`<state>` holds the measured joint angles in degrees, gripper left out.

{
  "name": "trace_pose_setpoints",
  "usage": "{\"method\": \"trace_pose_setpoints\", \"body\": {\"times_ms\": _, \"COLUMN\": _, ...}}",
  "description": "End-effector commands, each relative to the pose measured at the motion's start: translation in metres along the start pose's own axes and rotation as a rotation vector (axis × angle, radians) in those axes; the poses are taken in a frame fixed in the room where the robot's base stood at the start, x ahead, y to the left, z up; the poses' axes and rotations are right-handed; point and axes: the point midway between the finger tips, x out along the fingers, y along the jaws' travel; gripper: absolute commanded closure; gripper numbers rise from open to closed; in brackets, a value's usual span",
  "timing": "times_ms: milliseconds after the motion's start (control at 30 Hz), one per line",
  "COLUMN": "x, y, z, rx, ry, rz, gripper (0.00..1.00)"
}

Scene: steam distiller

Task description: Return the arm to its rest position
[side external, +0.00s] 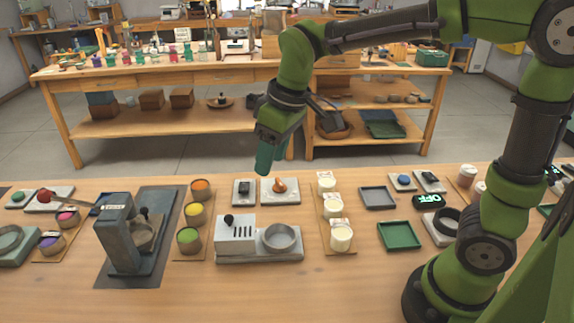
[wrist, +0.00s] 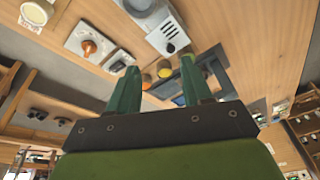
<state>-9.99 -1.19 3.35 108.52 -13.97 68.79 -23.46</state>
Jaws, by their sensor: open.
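My gripper (side external: 266,158) hangs above the back part of the table in the side external view, fingers pointing down. It is clear of the table and of the things below it. In the wrist view its two green fingers (wrist: 163,92) stand apart with nothing between them, so it is open and empty. My arm is green and grey and reaches in from the right. Below and slightly right of the gripper is a white plate with an orange-brown knob (side external: 279,185), which also shows in the wrist view (wrist: 89,47).
A grey-white device with a round metal dish (side external: 279,238) stands in front of the gripper. Several coloured cups (side external: 195,214) and a dark press (side external: 118,235) are left. White jars (side external: 341,238) and a green tray (side external: 399,236) are right. The front table strip is clear.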

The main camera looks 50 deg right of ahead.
Motion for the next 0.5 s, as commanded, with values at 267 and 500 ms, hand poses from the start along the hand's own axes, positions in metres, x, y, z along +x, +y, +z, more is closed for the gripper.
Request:
{"method": "trace_pose_setpoints", "body": {"times_ms": 267, "x": -0.025, "y": 0.021, "z": 0.092, "rx": 0.481, "ry": 0.243, "rz": -0.049, "gripper": 0.5}}
{"method": "trace_pose_setpoints", "body": {"times_ms": 500, "x": -0.034, "y": 0.027, "z": 0.132, "rx": 0.599, "ry": 0.368, "rz": -0.073, "gripper": 0.5}}
